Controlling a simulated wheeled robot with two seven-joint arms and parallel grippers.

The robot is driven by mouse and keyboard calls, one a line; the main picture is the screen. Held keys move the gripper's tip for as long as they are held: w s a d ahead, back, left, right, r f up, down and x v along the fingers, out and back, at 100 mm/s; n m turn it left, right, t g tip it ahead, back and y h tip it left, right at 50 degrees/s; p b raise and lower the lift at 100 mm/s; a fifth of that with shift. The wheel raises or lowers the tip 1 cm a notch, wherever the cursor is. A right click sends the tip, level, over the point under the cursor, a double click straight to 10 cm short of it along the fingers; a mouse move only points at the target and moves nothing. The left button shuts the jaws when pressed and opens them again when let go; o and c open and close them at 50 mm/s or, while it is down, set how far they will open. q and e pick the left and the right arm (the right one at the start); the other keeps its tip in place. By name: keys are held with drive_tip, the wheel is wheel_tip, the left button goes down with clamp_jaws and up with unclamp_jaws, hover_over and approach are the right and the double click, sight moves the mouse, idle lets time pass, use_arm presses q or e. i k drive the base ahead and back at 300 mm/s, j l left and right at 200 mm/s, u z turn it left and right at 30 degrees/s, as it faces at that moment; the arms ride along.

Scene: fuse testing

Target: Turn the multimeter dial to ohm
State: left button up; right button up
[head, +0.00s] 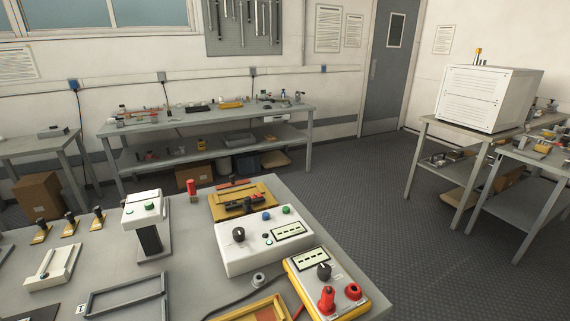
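The likely multimeter is a yellow-edged white box (352,299) at the bottom right of the near table. It has a small display (308,261), a black round dial (323,270) below it, and two red parts, a taller red plug (327,298) and a red-rimmed socket or knob (353,291). The dial's setting and labels are too small to read. Neither of my grippers shows in the head view.
A white box (245,256) with a black knob (238,235), buttons and a display stands just behind the multimeter. A yellow tray (240,312) and a dark cable (232,304) lie to its left. A white-topped stand (143,207) rises mid-table.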

sight(324, 270)
drive_tip(key=k+l+z, duration=0.1)
drive_tip(key=z, duration=0.25)
drive_tip(key=k+l+z, duration=0.1)
drive_tip(key=z, duration=0.3)
drive_tip(key=k+l+z, duration=0.1)
drive_tip(key=l+z, duration=0.25)
drive_tip(key=j, duration=0.1)
